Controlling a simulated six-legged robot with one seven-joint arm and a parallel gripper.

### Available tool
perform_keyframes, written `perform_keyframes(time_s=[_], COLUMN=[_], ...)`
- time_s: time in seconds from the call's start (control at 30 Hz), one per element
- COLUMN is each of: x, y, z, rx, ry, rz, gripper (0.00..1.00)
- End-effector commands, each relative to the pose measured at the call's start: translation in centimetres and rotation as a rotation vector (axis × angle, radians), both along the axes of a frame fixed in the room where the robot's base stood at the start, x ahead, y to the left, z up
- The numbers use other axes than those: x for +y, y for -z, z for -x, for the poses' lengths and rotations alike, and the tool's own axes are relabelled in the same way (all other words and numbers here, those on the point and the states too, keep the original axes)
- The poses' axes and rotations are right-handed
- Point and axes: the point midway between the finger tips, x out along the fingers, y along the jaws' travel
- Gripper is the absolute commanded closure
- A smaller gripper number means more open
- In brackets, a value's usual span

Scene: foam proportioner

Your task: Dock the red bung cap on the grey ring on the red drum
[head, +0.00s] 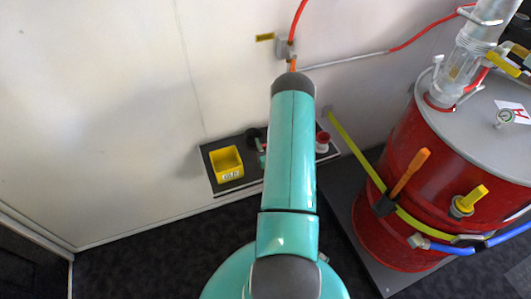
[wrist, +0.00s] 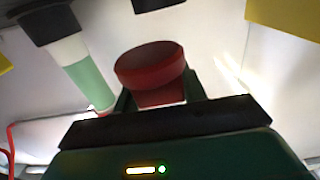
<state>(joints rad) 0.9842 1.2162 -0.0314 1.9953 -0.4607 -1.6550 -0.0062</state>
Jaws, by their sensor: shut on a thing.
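In the wrist view my gripper (wrist: 158,100) is shut on a red bung cap (wrist: 150,65). The cap is a round, thick red disc, tilted in this view, with its narrower red lower part between the dark green fingers. In the head view my teal arm hides the gripper. A small red-and-white piece (head: 322,141) shows at the right end of the dark shelf; I cannot tell whether it is the held cap. The red drum (head: 395,160) stands at the right with a grey lid (head: 465,125). I cannot clearly make out the grey ring.
The dark shelf (head: 222,189) along the white wall carries a yellow bin (head: 227,163). A clear tube (head: 463,62) rises from the drum lid. Orange (head: 411,172) and yellow (head: 472,199) handles stick out from the drum's side. A green-and-white cylinder (wrist: 82,75) stands left of the cap.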

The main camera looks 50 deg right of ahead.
Motion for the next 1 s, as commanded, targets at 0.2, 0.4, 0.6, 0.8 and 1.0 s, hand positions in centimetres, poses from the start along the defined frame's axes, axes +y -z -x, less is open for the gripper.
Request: perform_keyframes(time_s=[0.2, 0.4, 0.6, 0.8, 1.0], x=[0.2, 0.3, 0.0, 0.0, 0.0], y=[2.9, 5.5, 6.7, 6.7, 6.9], z=[0.4, 0.4, 0.0, 0.1, 0.1], rx=[0.006, 0.006, 0.005, 0.006, 0.006], ry=[0.001, 0.001, 0.001, 0.001, 0.001], rz=[-0.006, -0.007, -0.005, -0.004, -0.004], gripper=[0.81, 0.81, 0.81, 0.81, 0.39])
